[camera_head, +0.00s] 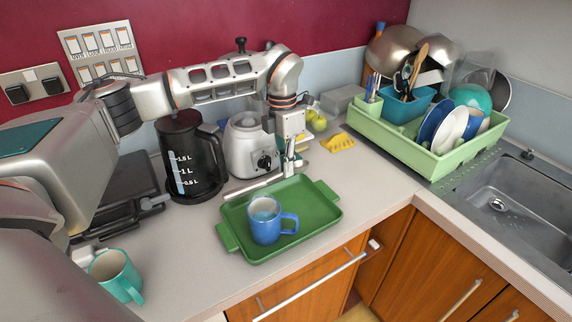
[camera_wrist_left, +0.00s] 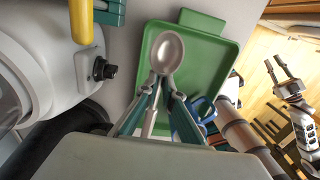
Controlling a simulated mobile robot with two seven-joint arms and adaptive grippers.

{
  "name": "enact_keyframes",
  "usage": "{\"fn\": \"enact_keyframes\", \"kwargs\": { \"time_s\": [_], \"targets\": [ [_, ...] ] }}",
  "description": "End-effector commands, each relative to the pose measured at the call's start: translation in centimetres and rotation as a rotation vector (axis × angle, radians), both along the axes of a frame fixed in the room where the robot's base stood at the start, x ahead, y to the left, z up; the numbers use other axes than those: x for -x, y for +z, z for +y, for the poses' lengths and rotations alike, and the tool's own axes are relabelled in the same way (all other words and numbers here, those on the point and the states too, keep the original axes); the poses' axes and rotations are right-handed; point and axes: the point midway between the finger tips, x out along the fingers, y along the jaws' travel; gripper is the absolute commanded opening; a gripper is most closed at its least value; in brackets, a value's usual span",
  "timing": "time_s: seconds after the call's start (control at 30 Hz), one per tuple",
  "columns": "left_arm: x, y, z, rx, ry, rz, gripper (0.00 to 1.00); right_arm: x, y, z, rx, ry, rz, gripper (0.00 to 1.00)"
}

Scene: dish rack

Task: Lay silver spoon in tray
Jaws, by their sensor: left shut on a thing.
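The silver spoon (camera_wrist_left: 168,54) is in my left gripper (camera_wrist_left: 155,95), which is shut on its handle. In the left wrist view its bowl is over the green tray (camera_wrist_left: 225,50). In the head view my left gripper (camera_head: 289,168) is low at the back edge of the green tray (camera_head: 318,212); the spoon is hard to make out there. Whether the spoon touches the tray cannot be told. A blue mug (camera_head: 266,222) stands upright in the tray, partly hidden in the wrist view. My right gripper (camera_wrist_left: 276,65) shows at the right of the wrist view, empty, fingers apart.
A blender base (camera_head: 249,146) and a black kettle (camera_head: 188,158) stand behind the tray. A teal mug (camera_head: 115,273) is at the front left. A green dish rack (camera_head: 394,143) and a sink (camera_head: 515,196) are on the right. Counter right of the tray is free.

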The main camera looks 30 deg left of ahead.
Motion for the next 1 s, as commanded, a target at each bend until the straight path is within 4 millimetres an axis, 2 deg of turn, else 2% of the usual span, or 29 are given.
{"fn": "enact_keyframes", "kwargs": {
  "time_s": [0.17, 0.7, 1.0],
  "targets": [
    [0.0, -0.6, 0.1, 0.016, -0.002, 0.006, 0.0, 0.0, -0.2, 0.2, -0.005, -0.003, -0.001, 0.23],
    [0.0, -5.3, 0.0, 0.016, -0.002, 0.006, 0.0, -1.3, 0.6, 1.3, -0.021, 0.019, -0.046, 0.23],
    [0.0, -6.5, 0.0, 0.016, -0.002, 0.006, 0.0, -1.3, 0.6, 2.2, -0.031, 0.033, -0.052, 0.23]
  ]
}}
